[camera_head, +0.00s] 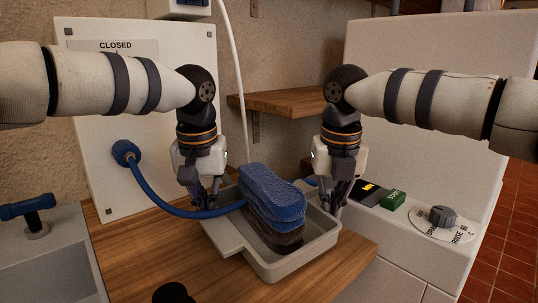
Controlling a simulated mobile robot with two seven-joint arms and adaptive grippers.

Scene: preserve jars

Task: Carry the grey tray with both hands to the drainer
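The grey tray (293,265) sits on the wooden worktop in the middle of the view. A stack of blue and dark folded cloths or sponges (272,190) lies in it. My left gripper (204,203) points down at the tray's left rear side. My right gripper (335,208) points down at its right rim. The fingers of both are dark and small, so I cannot tell whether they are closed on the rim. I cannot identify the drainer with certainty.
A blue hose (160,201) runs from a white panel (148,95) to the tray area, passing by my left gripper. A grey basin with a blue-handled tap (35,220) is at left. A white machine with a dial (442,217) and green button (393,201) stands at right.

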